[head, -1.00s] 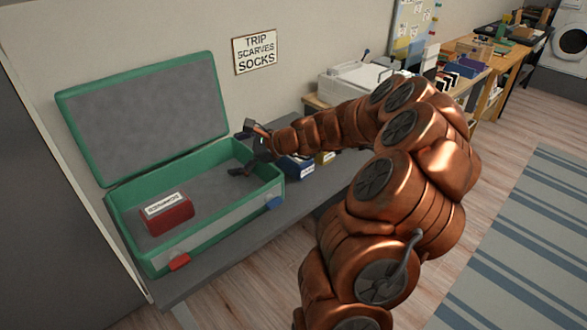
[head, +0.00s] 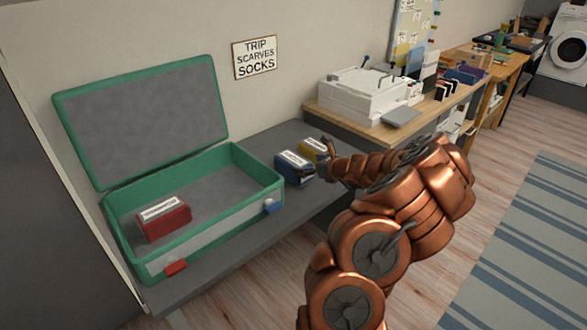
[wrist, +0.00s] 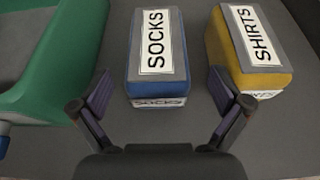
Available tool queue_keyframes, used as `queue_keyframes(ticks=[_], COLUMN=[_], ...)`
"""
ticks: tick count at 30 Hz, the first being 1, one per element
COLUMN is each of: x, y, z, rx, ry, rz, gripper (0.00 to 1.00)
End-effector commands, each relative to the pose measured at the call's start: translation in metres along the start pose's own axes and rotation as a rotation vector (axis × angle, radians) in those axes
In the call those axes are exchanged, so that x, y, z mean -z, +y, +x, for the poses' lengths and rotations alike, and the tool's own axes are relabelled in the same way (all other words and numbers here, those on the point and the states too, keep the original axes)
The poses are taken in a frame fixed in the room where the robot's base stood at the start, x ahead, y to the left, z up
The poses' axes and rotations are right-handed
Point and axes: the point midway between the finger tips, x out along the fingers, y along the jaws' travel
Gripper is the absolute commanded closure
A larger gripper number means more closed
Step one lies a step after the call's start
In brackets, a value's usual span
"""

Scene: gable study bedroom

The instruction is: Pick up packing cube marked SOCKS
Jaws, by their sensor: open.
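The blue packing cube marked SOCKS (wrist: 157,85) lies on the grey bench, its white label facing up in the wrist view. It also shows in the head view (head: 292,168), to the right of the open suitcase. My gripper (wrist: 160,95) is open and empty, its two fingers apart on either side of the near end of the SOCKS cube. In the head view, my gripper (head: 332,165) is partly hidden by its own arm, close to the cubes. A yellow cube marked SHIRTS (wrist: 250,55) lies just right of the SOCKS cube, also seen in the head view (head: 315,150).
An open green suitcase (head: 268,187) stands on the bench (head: 215,255) at left, holding a red cube (head: 163,220). A sign (head: 255,57) reads TRIP, SCARVES, SOCKS. A white printer-like machine (head: 360,95) stands on the wooden desk behind. The gap between the two cubes is narrow.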

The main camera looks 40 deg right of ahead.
Motion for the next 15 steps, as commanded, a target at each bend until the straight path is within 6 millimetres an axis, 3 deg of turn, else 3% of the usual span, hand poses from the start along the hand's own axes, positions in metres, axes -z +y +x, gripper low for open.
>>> queue_keyframes(ticks=[9,15], x=[-0.003,-0.003], y=[0.003,0.004], z=[0.037,0.049], rx=[0.0,0.0], ry=[0.002,0.001], rz=[-0.002,-0.001], gripper=[0.0,0.0])
